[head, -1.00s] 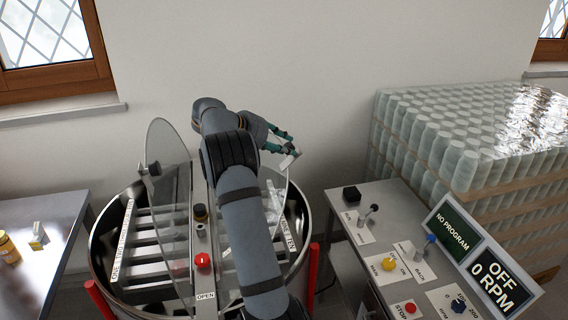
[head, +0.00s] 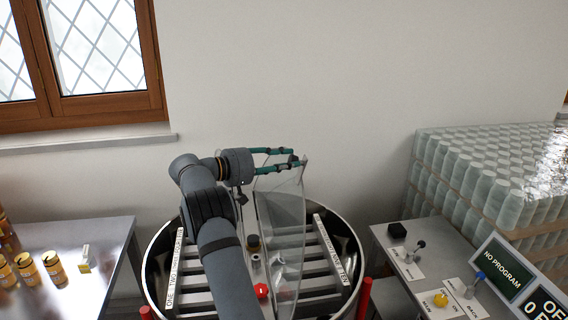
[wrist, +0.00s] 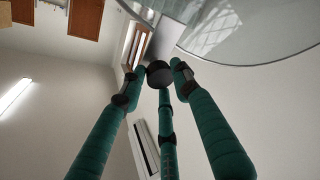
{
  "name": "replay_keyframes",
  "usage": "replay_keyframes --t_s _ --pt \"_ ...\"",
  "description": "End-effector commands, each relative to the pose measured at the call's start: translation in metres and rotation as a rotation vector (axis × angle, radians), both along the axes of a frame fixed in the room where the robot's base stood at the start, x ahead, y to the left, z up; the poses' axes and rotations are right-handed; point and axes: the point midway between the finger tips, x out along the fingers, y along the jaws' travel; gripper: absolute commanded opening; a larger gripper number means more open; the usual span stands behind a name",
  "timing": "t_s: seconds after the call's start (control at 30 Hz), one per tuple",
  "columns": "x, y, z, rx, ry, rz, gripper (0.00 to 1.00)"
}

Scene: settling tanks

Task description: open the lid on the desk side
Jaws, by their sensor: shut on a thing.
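The round steel tank (head: 347,252) stands in the middle of the head view with bars across its open top. A clear lid (head: 287,235) stands steeply upright over it. My gripper (head: 291,162) is at the lid's upper edge, with its green fingers pointing right. In the wrist view, my gripper (wrist: 160,76) is shut on a dark round knob (wrist: 160,72), and the clear lid (wrist: 255,25) spreads above the fingers. A second dark knob (head: 242,198) shows beside my arm; the other lid is hard to make out behind the first lid and my arm.
The control desk (head: 385,233) with buttons and a screen reading NO PROGRAM (head: 502,268) stands right of the tank. Shrink-wrapped jars (head: 465,175) are stacked behind it. A steel table (head: 95,250) with small jars (head: 53,267) is at the left.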

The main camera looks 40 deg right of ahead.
Motion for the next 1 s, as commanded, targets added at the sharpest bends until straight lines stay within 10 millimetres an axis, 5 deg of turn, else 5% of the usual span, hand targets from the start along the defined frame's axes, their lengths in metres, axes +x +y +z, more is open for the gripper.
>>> replay_keyframes --t_s 0.3,0.33,0.63,1.0 --pt "0.0031 0.0003 0.0039 -0.011 0.005 0.012 0.00" --pt "0.0031 0.0003 0.0039 -0.011 0.005 0.012 0.31" --pt "0.0014 -0.0002 0.0020 -0.006 0.004 0.005 0.49" --pt "0.0008 -0.0004 0.0065 -0.004 0.001 0.002 0.49"
